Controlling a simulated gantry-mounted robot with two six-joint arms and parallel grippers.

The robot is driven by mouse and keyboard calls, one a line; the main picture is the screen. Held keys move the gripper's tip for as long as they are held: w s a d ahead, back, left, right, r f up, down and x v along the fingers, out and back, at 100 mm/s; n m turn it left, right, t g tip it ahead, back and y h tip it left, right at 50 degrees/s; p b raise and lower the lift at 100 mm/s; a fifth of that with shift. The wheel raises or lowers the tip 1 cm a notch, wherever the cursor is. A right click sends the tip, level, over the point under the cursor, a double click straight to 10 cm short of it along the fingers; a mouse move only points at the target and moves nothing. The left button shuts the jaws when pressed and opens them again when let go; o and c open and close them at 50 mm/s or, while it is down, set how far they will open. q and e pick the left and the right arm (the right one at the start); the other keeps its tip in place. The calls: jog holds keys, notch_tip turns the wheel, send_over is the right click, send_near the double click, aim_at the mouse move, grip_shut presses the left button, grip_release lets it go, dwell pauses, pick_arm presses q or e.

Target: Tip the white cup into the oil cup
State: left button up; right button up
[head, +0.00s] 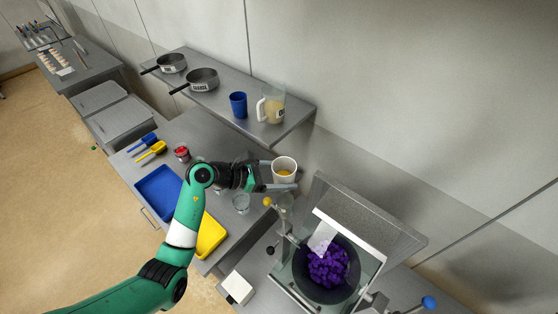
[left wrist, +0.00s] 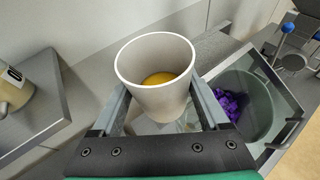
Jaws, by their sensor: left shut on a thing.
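The white cup (head: 285,169) is held upright, or nearly so, by my left gripper (head: 284,186), whose fingers are shut on it from both sides. In the left wrist view the white cup (left wrist: 157,75) sits between the two fingers, with yellow-orange liquid inside. A small clear vessel (head: 285,204) stands at the machine's corner, just below the cup in the head view; it may be the oil cup, but I cannot tell for certain. The cup's lower part is partly hidden by the gripper. My right gripper is out of view.
A shelf (head: 295,118) bears a pitcher (head: 271,106) and a blue cup (head: 238,105). A clear glass (head: 241,203) stands on the counter.

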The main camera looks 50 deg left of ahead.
pick_arm(q)
jog(key=shift+w+r, duration=0.15)
jog(key=shift+r, duration=0.15)
jog(key=shift+a, duration=0.1)
jog(key=shift+f, duration=0.1)
jog(key=shift+w+a+r+m+t+y+b, duration=0.25)
jog(key=shift+m+t+b, duration=0.25)
jog(key=shift+m+b, duration=0.45)
jog(key=shift+w+a+r+m+t+y+b, duration=0.15)
jog(key=shift+a+m+t+y+b, duration=0.3)
jog(key=shift+b, duration=0.8)
jog(key=shift+w+r+m+t+b, duration=0.15)
jog(key=shift+m+t+b, duration=0.5)
jog(key=shift+m+b, duration=1)
jog(key=shift+w+a+m+t+y+b, duration=0.15)
jog(key=shift+m+t+b, duration=0.3)
jog(key=shift+b, duration=1.15)
jog(key=shift+s+d+m+t+y+b, duration=0.15)
jog(key=shift+m+t+b, duration=0.3)
jog(key=shift+b, duration=1.1)
jog(key=shift+f+m+t+b, duration=0.25)
jog(key=shift+m+b, duration=0.45)
jog(key=shift+b, duration=0.7)
jog(key=shift+f+m+t+b, duration=0.1)
jog(key=shift+m+t+b, duration=0.4)
jog(key=shift+b, duration=0.9)
